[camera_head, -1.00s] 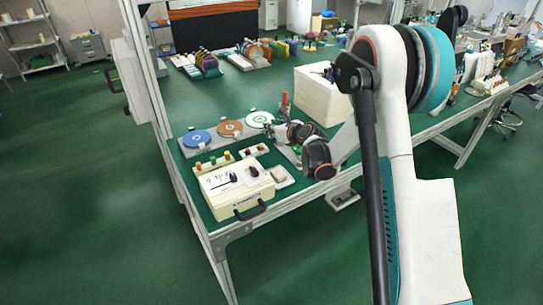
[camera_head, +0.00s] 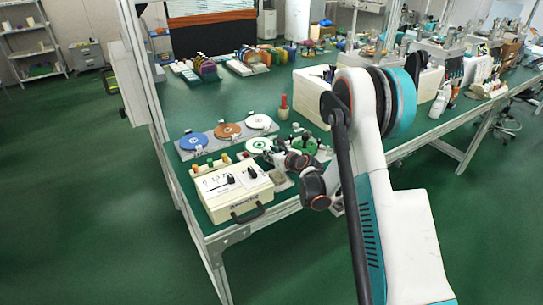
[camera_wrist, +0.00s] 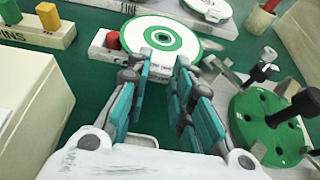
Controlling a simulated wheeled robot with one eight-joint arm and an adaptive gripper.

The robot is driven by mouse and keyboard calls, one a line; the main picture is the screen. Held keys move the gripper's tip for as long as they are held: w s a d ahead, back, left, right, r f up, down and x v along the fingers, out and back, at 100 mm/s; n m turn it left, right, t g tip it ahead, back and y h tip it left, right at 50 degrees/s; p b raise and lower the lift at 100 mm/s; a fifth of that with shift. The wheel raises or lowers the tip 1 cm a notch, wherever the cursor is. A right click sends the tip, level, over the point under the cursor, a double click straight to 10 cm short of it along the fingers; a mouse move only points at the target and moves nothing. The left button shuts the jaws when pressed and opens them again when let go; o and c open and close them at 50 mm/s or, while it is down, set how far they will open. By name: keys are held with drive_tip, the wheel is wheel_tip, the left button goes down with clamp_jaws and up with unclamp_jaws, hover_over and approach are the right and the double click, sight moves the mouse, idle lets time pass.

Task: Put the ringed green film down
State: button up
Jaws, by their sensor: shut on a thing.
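The ringed green film (camera_head: 258,145) is a white disc with a green ring and a green centre. In the wrist view (camera_wrist: 185,46) it lies flat at the tips of my fingers, its near edge between them. My gripper (camera_wrist: 160,62) is shut on it; the head view shows my gripper (camera_head: 275,155) at the film's right side. The film is in front of the row of discs, over the bench near a white block with a red button (camera_wrist: 113,41). I cannot tell whether it touches anything below.
A rack holds a blue disc (camera_head: 193,141), a brown disc (camera_head: 227,130) and a white disc (camera_head: 259,121). A green plate with black knobs (camera_wrist: 268,125) is close on the right. A cream meter box (camera_head: 232,190) stands in front, and a peg block (camera_wrist: 40,28) at left.

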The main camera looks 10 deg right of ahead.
drive_tip(key=o, duration=0.7)
drive_tip(key=shift+f, duration=0.1)
drive_tip(key=shift+o, duration=1.3)
